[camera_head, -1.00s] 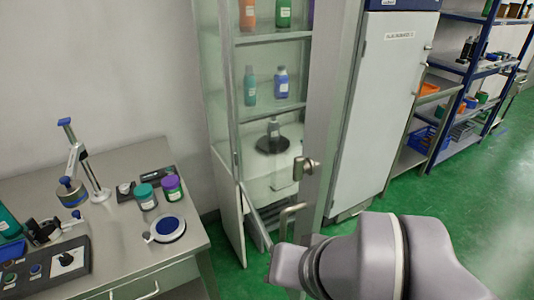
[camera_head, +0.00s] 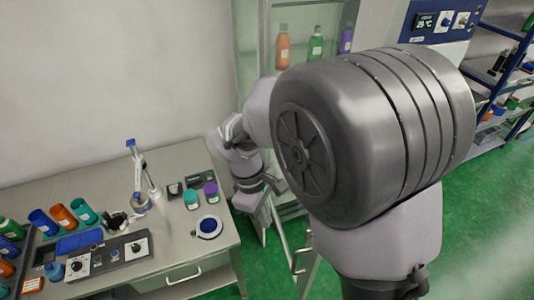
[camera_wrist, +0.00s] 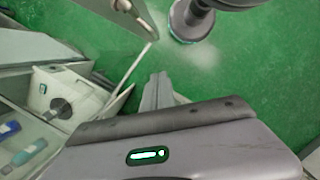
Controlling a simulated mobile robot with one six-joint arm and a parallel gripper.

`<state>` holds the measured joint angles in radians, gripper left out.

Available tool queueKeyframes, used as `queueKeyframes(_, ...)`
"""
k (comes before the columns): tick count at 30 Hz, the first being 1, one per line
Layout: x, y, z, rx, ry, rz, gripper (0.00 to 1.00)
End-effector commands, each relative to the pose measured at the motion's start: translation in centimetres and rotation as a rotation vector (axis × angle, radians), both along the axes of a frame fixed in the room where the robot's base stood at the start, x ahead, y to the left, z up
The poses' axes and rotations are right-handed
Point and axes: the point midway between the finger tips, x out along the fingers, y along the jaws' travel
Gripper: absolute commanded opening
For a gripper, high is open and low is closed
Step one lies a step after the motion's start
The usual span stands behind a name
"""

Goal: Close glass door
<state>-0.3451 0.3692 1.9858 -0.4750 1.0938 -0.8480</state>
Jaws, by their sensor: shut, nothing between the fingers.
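The glass-fronted cabinet (camera_head: 264,42) stands behind my arm, with its upper shelves partly in view. My arm hides most of the cabinet front and the glass door in the head view, so I cannot tell how far the door is open. In the wrist view, a thin pale bar (camera_wrist: 133,69) runs next to the fingers; I cannot tell whether it belongs to the glass door. Any contact with the door is not clear.
A steel bench (camera_head: 150,238) with jars, a control box (camera_head: 108,258) and a stand is at the left. A lower metal handle (camera_head: 303,250) shows below my arm. Blue shelving (camera_head: 505,30) stands at the right. Green floor is free at the lower right.

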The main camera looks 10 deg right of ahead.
Motion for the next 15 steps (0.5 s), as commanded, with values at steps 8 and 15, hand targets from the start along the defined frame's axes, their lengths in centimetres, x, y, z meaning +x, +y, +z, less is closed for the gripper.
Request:
queueKeyframes(8, -0.1, -0.2, -4.1, -0.030, 0.051, 0.084, 0.00)
queueKeyframes(15, -0.8, -1.4, -9.2, -0.029, 0.051, 0.082, 0.00)
